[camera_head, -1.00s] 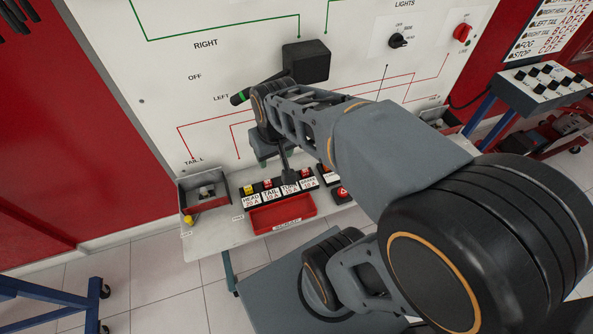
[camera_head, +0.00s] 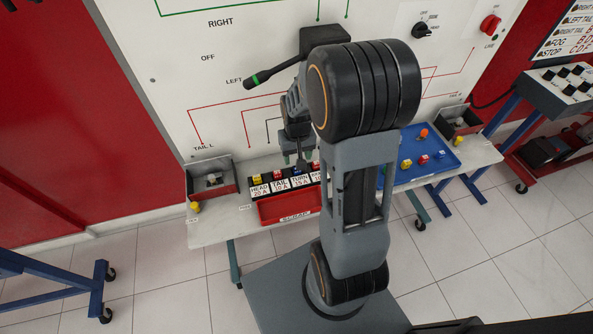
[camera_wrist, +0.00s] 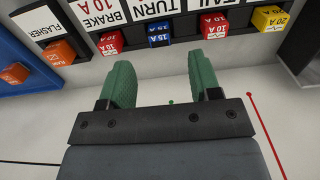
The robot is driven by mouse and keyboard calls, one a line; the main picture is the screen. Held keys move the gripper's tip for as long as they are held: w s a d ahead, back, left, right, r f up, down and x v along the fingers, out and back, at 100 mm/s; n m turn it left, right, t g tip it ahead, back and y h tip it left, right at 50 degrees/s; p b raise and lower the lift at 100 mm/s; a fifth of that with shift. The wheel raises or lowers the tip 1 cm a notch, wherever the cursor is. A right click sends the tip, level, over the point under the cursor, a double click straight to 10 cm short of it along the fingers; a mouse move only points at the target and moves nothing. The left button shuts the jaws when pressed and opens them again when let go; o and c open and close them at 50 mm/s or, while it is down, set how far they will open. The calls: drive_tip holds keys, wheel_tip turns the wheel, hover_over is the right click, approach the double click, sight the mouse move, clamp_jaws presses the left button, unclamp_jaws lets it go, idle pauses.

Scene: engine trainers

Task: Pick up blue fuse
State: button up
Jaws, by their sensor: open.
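The blue fuse (camera_wrist: 159,34) sits in the TURN 15 A slot of the fuse row in the wrist view, where the labels appear upside down. It also shows in the head view (camera_head: 297,170), partly hidden by my gripper. My gripper (camera_wrist: 163,78) has green fingers, spread open with nothing between them. The blue fuse lies beyond the fingertips, roughly in line with the gap and not touching them. In the head view, my gripper (camera_head: 299,158) hangs just above and behind the fuse row.
Red fuses (camera_wrist: 110,42) and (camera_wrist: 214,26) flank the blue one. A yellow fuse (camera_wrist: 271,18) and an orange flasher (camera_wrist: 58,53) stand farther out. A red SCRAP tray (camera_head: 285,208) is in front. A blue tray (camera_head: 418,139) with several coloured pieces lies right.

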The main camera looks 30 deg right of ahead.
drive_tip(key=shift+f, duration=2.8)
drive_tip(key=c, duration=1)
drive_tip(key=shift+r, duration=0.1)
